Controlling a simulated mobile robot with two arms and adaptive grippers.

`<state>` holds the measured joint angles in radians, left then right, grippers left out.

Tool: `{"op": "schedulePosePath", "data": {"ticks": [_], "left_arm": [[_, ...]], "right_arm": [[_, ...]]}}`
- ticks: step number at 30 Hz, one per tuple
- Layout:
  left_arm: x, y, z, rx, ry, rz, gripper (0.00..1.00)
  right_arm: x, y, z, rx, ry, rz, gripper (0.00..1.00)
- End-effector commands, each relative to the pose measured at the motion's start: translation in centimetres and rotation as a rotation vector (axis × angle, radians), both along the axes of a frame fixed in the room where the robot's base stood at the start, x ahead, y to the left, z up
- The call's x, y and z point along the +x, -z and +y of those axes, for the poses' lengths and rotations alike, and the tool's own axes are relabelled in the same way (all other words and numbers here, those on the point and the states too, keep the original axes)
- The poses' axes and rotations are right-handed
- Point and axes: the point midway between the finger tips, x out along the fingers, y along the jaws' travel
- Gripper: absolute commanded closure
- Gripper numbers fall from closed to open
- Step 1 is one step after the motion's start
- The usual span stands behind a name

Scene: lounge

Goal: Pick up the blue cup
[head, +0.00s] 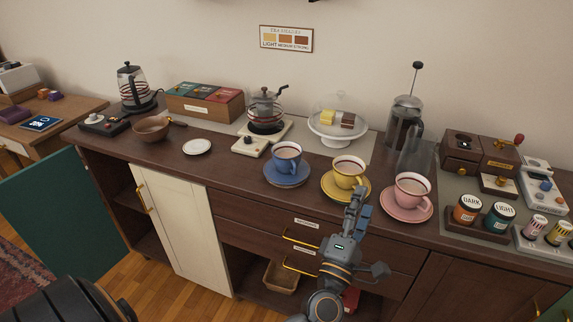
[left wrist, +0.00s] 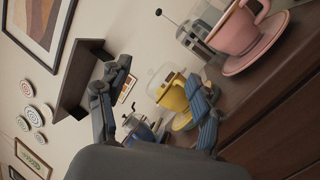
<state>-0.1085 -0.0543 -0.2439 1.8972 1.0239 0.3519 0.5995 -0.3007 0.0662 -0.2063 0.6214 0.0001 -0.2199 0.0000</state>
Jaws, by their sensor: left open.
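The blue cup (head: 287,161) stands upright on a blue saucer (head: 286,180) on the counter, filled with a brown drink. In the left wrist view the blue cup (left wrist: 140,131) shows low, partly hidden by my gripper. My left gripper (head: 358,206) is open and empty, in front of the counter's edge, below the yellow cup (head: 349,173) and right of the blue cup. In the left wrist view my left gripper (left wrist: 160,76) has its fingers spread, with the yellow cup (left wrist: 173,96) seen between them. My right gripper is out of view.
A pink cup (head: 411,186) on a saucer stands right of the yellow one. A kettle on a stand (head: 265,112) and a glass-domed cake stand (head: 338,125) are behind. A small white plate (head: 197,147) lies left, with bare counter between it and the blue saucer.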

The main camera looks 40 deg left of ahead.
Motion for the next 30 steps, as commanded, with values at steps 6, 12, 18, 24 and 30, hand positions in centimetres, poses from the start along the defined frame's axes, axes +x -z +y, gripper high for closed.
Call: {"op": "schedulePosePath", "data": {"ticks": [6, 12, 18, 24, 30], "left_arm": [[-0.3, -2.5, 7.1, -0.619, -0.226, -0.197, 0.35], [-1.2, 0.4, 10.2, -1.012, -0.422, -0.268, 0.35], [-1.5, 2.1, 11.1, -1.148, -0.510, -0.283, 0.35], [0.5, 2.0, 14.0, -1.151, -0.514, -0.286, 0.35], [2.5, 2.2, 16.8, -1.149, -0.515, -0.284, 0.35]], "right_arm": [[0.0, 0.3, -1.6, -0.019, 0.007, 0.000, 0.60], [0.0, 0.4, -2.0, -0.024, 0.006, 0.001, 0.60], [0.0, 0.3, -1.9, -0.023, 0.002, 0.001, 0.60], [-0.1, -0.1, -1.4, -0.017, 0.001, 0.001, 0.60], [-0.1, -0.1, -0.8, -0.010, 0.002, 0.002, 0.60]]}}
